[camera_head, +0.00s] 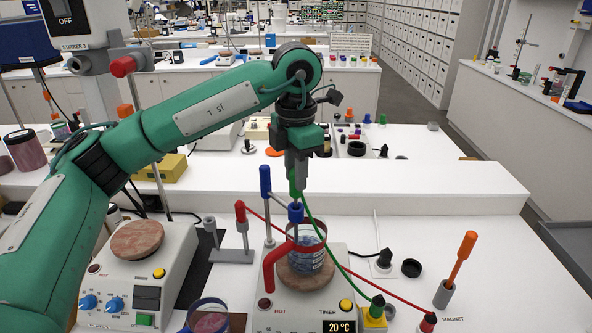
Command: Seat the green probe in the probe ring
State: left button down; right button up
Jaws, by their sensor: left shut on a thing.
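My left gripper (298,178) points straight down and is shut on the green probe (293,186), mostly hidden between its fingers. A green cable runs from it down to a green plug on a yellow block (375,314). Just below the fingers is a small blue piece (296,213), which looks like the probe ring, above a glass beaker (308,257) of bluish liquid. I cannot tell whether the probe's tip is inside it. The beaker stands on a hotplate (325,305) reading 20 °C. My right gripper is not in view.
A red-capped post (241,212) and a blue-capped post (265,180) stand left of the beaker. A red cable crosses to a red plug (427,322). A second stirrer (140,275) is at left. An orange-handled magnet tool (458,265) stands right. The right bench is mostly clear.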

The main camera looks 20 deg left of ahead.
pick_arm(q)
jog(key=shift+f+b, duration=0.95)
jog(key=shift+f, duration=0.35)
jog(key=c, duration=1.1)
grip_release()
jog(key=shift+r, duration=0.5)
notch_tip(320, 180, up, 13)
jog(key=shift+f+b, duration=0.1)
jog(key=shift+b, duration=0.55)
